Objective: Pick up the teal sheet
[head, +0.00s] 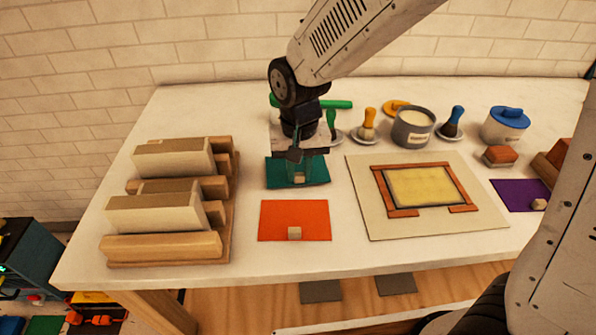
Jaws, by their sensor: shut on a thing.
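The teal sheet (276,175) lies on or just above the white table, behind the orange sheet. A small beige block (299,178) sits near its front edge. My gripper (299,170) reaches down over the teal sheet and is shut on this block, which appears to be attached to the sheet. The arm and gripper hide part of the sheet's back edge. I cannot tell whether the sheet is clear of the table.
An orange sheet (280,218) with its own block lies in front. A wooden rack (125,262) stands left. A board (450,219) with a frame lies right, near a purple sheet (510,195). Behind are a grey pot (413,134) and a blue-lidded pot (504,128).

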